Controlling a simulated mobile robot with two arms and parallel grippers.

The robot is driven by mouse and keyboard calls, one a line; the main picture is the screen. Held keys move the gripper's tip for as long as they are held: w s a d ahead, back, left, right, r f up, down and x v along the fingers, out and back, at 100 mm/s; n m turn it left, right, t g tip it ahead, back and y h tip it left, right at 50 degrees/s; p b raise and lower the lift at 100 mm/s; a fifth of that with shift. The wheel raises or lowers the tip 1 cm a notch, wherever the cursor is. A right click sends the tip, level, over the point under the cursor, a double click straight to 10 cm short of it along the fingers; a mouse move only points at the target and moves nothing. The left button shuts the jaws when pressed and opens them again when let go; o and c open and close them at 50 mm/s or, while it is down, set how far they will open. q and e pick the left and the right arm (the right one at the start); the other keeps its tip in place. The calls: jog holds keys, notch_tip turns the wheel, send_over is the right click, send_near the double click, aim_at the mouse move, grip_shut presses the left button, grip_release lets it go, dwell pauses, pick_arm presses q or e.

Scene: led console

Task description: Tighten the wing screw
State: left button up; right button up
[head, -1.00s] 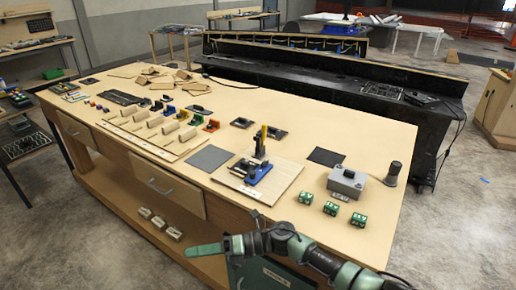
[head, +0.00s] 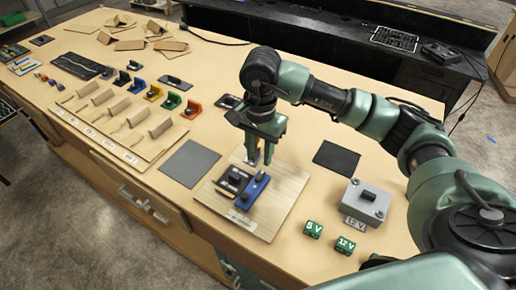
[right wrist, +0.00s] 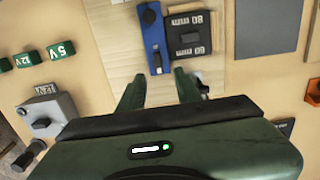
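A blue block (head: 249,194) sits on a light wooden board, beside a black plate with white numbers (head: 233,180). My right gripper (head: 259,158) is over the far part of the board, beyond the block. In the right wrist view its two fingers (right wrist: 158,88) are apart with nothing between them, short of the block. My left gripper is not in view.
A grey box marked 12 V (head: 365,203) and green voltage blocks (head: 313,229) stand right of the board. A grey mat (head: 190,163) lies left and a black mat (head: 336,158) right. Several coloured holders and wooden pieces cover the table's left side.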

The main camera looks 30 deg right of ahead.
aim_at(260, 175)
jog(key=shift+s+f+p, duration=0.2)
jog(key=shift+f+p, duration=0.15)
jog(key=shift+f, duration=0.25)
jog(key=shift+s+f+p, duration=0.15)
jog(key=shift+f+p, duration=0.15)
jog(key=shift+f, duration=0.25)
notch_tip(260, 175, down, 4)
jog(key=shift+w+r+p, duration=0.1)
jog(key=shift+r+p, duration=0.05)
jog(key=shift+p, duration=0.55)
jog(key=shift+f, duration=0.7)
grip_shut()
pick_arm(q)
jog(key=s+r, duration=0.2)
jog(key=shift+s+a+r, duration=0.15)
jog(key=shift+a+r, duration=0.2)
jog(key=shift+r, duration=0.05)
